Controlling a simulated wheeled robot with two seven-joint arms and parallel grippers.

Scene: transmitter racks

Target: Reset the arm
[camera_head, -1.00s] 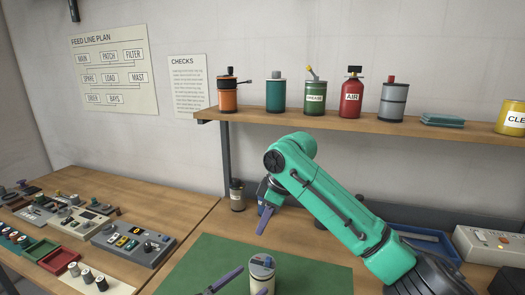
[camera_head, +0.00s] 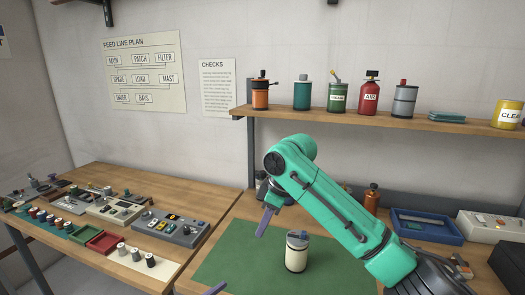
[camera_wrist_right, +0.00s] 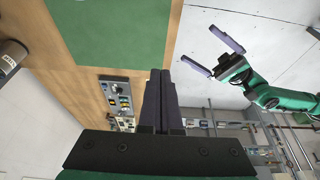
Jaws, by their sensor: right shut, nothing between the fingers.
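My right arm is green and reaches from the lower right over the bench in the head view. Its gripper (camera_head: 267,221) is shut and empty, pointing down above the green mat (camera_head: 230,258), left of a cream can (camera_head: 297,252). In the right wrist view its dark fingers (camera_wrist_right: 160,100) lie together with nothing between them. My left gripper shows only as a purple fingertip (camera_head: 215,288) at the bottom of the head view. In the right wrist view the left gripper (camera_wrist_right: 210,52) is open and empty, its two purple fingers apart.
A wooden shelf (camera_head: 390,123) with several canisters runs behind my right arm. A blue tray (camera_head: 427,227) and a pale device (camera_head: 487,226) stand at the right. The left table (camera_head: 185,182) carries control boxes (camera_head: 170,229) and small spools.

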